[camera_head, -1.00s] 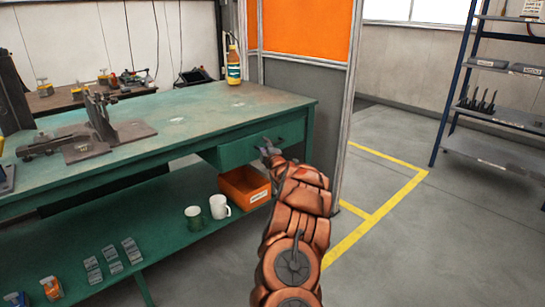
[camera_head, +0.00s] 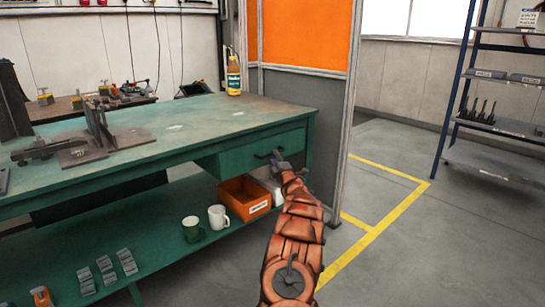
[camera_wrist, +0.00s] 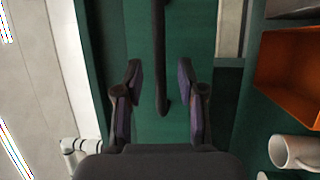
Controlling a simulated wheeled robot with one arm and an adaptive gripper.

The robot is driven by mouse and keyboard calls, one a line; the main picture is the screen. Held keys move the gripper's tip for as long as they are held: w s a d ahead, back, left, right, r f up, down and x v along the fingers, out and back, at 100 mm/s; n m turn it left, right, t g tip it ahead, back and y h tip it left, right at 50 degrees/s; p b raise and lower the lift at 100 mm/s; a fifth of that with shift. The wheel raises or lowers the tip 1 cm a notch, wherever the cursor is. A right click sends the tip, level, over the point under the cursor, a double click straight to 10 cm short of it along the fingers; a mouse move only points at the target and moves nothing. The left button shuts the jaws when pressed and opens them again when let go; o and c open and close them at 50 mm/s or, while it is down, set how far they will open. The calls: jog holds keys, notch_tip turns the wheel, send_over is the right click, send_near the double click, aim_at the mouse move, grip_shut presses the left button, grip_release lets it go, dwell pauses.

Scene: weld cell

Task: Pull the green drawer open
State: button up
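The green drawer (camera_head: 235,163) sits under the right end of the green workbench and looks shut. Its dark handle (camera_head: 262,155) is partly hidden by my gripper (camera_head: 277,161) in the head view. In the wrist view the handle (camera_wrist: 160,45) is a dark bar running down the picture against the green drawer front (camera_wrist: 140,45). My gripper (camera_wrist: 161,103) is open, with one finger on each side of the handle's lower end. Gaps show between the handle and both fingers.
A bottle (camera_head: 233,76) and metal fixtures (camera_head: 105,130) are on the benchtop (camera_head: 200,115). The floor (camera_head: 440,240) at right is clear.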

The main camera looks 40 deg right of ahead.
jog(key=shift+x, duration=1.75)
jog(key=shift+c, duration=0.2)
grip_shut()
